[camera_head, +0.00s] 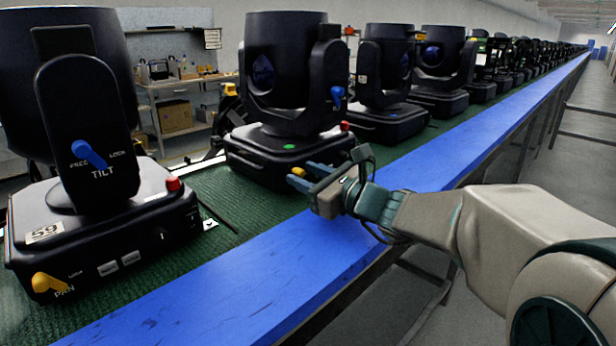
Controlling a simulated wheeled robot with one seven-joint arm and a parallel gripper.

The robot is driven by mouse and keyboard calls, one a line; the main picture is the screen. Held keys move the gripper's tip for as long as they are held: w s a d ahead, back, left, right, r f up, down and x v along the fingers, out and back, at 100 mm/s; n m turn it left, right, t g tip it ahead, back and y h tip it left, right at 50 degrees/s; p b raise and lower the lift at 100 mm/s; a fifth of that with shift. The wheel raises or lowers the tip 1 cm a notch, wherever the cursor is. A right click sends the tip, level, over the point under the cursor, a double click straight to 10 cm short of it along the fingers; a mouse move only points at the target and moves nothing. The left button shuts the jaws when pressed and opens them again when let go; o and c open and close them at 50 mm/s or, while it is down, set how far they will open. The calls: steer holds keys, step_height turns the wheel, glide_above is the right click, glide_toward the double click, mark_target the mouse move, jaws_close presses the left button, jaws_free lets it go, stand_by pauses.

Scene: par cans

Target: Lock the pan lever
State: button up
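Two moving-head lights stand closest. The second light's base (262,158) has a yellow lever (299,172) at its front right corner. My gripper (298,173) comes in from the right, its two blue-grey fingers apart. The yellow lever shows between the fingertips; I cannot tell whether they touch it. That lever's lettering and exact angle are too small to read. The nearest light's base (130,215) has a larger yellow pan lever (50,284) marked PAN, with LOCK at its upper right. Its blue tilt lever (88,153) sits between FREE and LOCK.
The lights stand in a long row on a green mat (235,215) with a blue edge strip (270,268). A red knob (173,184) sits on the nearest base, another (345,127) on the second. Shelves (175,100) stand behind. The floor at right is open.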

jaws_close()
